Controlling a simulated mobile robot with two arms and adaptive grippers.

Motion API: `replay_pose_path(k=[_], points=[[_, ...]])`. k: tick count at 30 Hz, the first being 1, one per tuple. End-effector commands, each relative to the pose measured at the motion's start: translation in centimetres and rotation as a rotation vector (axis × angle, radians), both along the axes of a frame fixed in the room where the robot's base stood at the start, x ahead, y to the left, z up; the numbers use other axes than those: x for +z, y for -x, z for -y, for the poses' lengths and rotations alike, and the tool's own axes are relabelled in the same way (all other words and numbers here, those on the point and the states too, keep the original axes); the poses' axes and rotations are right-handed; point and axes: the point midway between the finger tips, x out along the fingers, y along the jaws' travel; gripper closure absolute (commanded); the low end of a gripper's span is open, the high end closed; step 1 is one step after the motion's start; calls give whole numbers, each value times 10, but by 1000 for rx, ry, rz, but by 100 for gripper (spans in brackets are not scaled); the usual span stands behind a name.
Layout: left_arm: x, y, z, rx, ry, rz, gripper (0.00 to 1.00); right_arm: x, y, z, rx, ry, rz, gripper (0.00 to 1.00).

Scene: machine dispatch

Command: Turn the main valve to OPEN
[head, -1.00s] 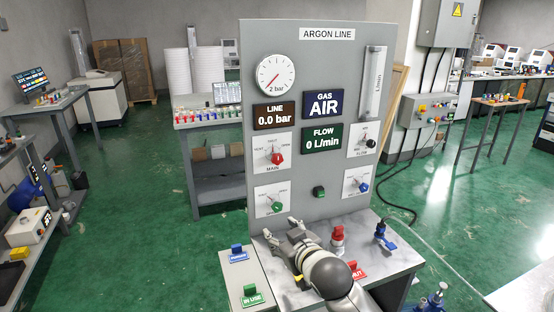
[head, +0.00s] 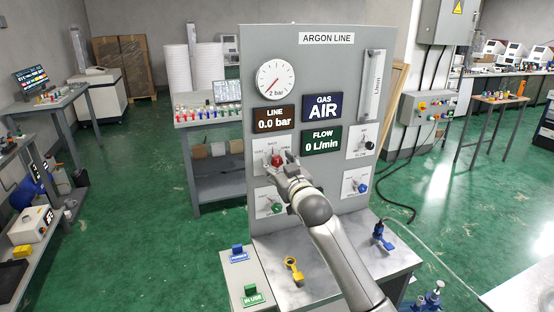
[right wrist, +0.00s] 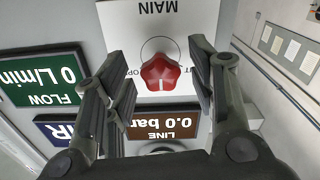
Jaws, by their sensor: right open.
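The main valve's red knob (head: 278,160) is on the ARGON LINE panel (head: 330,62), left of the middle. My right gripper (head: 279,155) is at it, its fingers open. In the right wrist view, upside down, the red knob (right wrist: 160,73) sits between the open fingers of the right gripper (right wrist: 156,62), apart from both. The knob's white mark points down in that view, toward the panel's top. The white MAIN plate (right wrist: 158,30) shows behind it, its position labels partly covered by the fingers. My left gripper is out of view.
A green knob (head: 277,209) is just below my right gripper. A black knob (head: 370,145) and a blue knob (head: 362,188) are at the right. The gauge reads near zero; LINE shows 0.0 bar. A yellow key-like part (head: 293,270) and blue fitting (head: 380,236) are on the bench.

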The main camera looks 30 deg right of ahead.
Motion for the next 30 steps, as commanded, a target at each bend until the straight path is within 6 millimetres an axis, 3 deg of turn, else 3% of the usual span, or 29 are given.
replay_pose_path(k=[6,17,27,30], points=[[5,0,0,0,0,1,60,0,-16,4,0,0,0,49],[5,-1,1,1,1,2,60,0,-18,4,1,0,0,49],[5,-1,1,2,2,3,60,0,-18,4,1,0,0,92],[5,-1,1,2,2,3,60,-1,-18,4,1,-1,0,95]])
